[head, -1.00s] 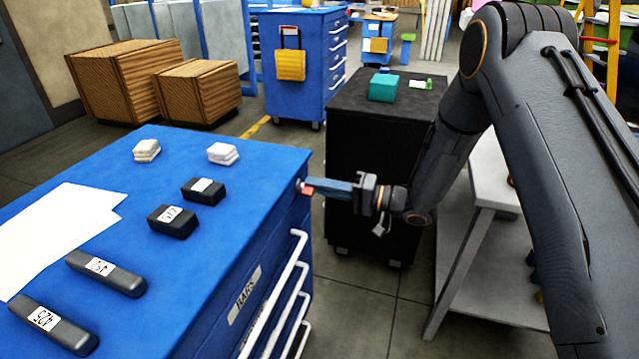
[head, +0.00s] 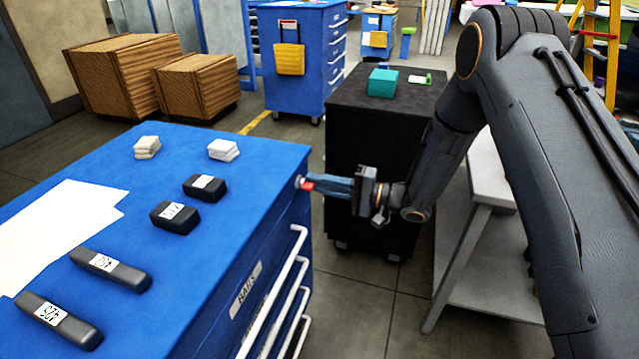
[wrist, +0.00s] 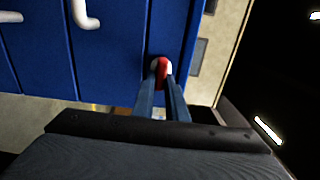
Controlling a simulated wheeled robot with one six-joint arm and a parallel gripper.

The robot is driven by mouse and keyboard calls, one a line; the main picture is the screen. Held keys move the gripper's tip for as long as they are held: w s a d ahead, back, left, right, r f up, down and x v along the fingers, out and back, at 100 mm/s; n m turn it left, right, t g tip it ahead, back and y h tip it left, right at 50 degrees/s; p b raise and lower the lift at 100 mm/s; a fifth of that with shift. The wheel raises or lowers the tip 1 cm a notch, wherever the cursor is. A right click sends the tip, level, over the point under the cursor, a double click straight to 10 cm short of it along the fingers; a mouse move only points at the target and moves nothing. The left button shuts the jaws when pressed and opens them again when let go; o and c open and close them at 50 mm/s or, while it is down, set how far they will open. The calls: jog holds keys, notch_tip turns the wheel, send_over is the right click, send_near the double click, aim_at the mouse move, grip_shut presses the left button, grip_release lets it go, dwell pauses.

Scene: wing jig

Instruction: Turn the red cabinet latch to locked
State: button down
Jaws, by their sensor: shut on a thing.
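The red latch (head: 308,185) sits on the right side face of the blue cabinet (head: 284,160), near its top far corner. It also shows in the wrist view (wrist: 162,70), with a pale round base behind it. My gripper (head: 318,187) reaches in from the right with its blue fingers at the latch. In the wrist view, the two fingertips (wrist: 161,84) lie on either side of the red latch and are shut on it. The fingers hide part of the latch, and I cannot tell its exact angle from the locked mark.
White drawer handles (head: 290,285) stick out of the same cabinet face. A black cabinet (head: 375,130) stands behind my gripper, and a grey bench (head: 480,270) stands to the right. Dark blocks (head: 175,217) and white papers (head: 50,230) lie on the blue top.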

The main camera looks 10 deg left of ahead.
jog(key=c, duration=1.8)
grip_release()
jog(key=shift+a, duration=0.1)
jog(key=shift+o, duration=0.2)
jog(key=d+b, duration=0.1)
jog(key=d, duration=0.7)
jog(key=shift+s, duration=0.3)
